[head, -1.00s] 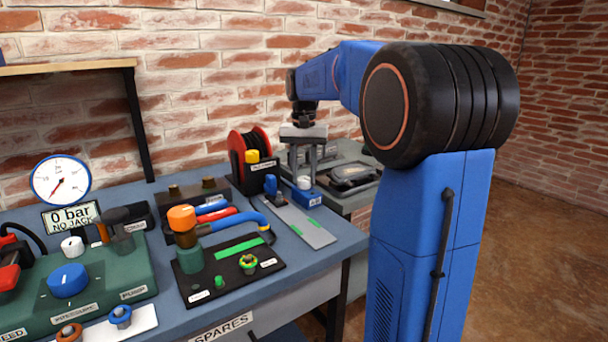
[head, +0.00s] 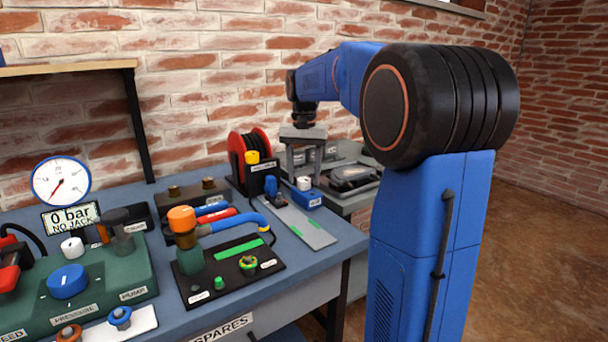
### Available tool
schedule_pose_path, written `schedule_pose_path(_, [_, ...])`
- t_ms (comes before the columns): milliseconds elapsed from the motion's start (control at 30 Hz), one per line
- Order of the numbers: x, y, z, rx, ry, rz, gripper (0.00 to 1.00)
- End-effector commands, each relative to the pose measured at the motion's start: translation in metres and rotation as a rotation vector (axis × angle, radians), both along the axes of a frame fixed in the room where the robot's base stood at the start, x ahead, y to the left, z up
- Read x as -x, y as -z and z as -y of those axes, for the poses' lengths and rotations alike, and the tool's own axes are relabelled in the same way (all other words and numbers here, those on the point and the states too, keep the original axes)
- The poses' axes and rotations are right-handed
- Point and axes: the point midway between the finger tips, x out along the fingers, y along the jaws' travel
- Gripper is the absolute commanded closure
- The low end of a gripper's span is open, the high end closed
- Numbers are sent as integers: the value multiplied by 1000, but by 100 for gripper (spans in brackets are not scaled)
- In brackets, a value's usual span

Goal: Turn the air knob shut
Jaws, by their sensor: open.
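The air knob (head: 304,183) is a small white knob on top of a blue box (head: 308,200) with a white label, near the back right of the blue bench. My gripper (head: 303,172) points straight down over the knob. Its two grey fingers are open, one to the left and one to the right of the knob in the picture. Their tips are close to the knob's height. I cannot tell whether either finger touches it. The knob's pointer mark is too small to make out.
A blue-handled part (head: 271,187) stands just left of the blue box, by a grey plate (head: 306,227). A red hose reel (head: 249,155) is behind to the left. A grey case (head: 352,178) lies to the right. A gauge (head: 61,181) above a "0 bar" display stands far left.

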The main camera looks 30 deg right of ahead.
Motion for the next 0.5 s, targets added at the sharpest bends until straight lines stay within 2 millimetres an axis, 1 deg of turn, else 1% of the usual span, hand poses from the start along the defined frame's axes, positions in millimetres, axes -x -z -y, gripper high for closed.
schedule_pose_path(167, [0,-6,0,1,0,1,49])
schedule_pose_path(267, [-1,-19,0,1,0,2,49])
schedule_pose_path(500, [-1,-65,0,1,0,2,49])
